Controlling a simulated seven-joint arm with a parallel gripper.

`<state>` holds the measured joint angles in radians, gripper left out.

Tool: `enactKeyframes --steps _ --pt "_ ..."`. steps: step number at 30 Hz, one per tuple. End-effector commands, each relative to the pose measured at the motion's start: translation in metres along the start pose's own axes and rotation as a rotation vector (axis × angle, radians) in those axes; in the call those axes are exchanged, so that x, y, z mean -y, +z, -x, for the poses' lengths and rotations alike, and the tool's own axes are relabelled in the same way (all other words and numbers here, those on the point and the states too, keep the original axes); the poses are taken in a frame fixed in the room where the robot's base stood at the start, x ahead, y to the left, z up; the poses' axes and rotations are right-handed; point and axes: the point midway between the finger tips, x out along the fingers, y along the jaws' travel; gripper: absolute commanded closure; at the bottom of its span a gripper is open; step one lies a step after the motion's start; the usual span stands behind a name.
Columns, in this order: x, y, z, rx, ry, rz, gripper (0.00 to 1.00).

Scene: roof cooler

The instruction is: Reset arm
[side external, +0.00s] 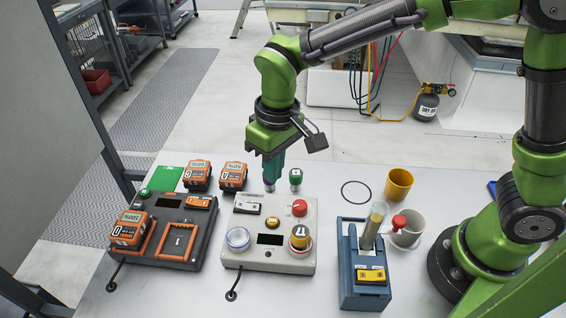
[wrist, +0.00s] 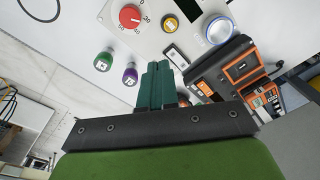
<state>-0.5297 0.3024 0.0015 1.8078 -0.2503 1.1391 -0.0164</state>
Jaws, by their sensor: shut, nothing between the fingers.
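My gripper (side external: 271,172) points down over the back edge of the grey control box (side external: 245,258). Its teal fingers are together with nothing between them; they also show in the wrist view (wrist: 157,85). A purple-topped round piece (wrist: 129,75) stands beside the fingers in the wrist view, and in the side view it is mostly hidden behind or below the fingertips. A green-topped piece (side external: 295,178) stands just right of them. I cannot tell the exact gap between fingertips and purple piece. The control box carries a red knob (side external: 299,207), a yellow button and a clear round cap (side external: 237,238).
An orange-and-black charger (side external: 180,225) holds a battery pack at left; two more packs (side external: 197,175) stand behind it. A blue holder (side external: 362,285), a white mug (side external: 408,228) and a yellow cup (side external: 399,183) stand at right. A black ring (side external: 356,195) lies on bare table.

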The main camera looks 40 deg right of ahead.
Motion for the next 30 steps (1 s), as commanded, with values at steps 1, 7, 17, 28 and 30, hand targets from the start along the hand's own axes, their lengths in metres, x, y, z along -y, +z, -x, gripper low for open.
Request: enactKeyframes --steps 1,7,17,28,30 --pt "-0.015 0.009 0.015 -0.035 -0.022 -0.037 1.00" --pt "-0.066 0.052 0.060 -0.182 -0.097 -0.190 1.00" --pt "-0.129 0.126 0.101 -0.465 -0.159 -0.435 1.00" --pt "-0.148 0.145 0.122 -0.599 -0.153 -0.519 1.00" --pt "-0.148 0.145 0.122 -0.599 -0.153 -0.519 1.00"
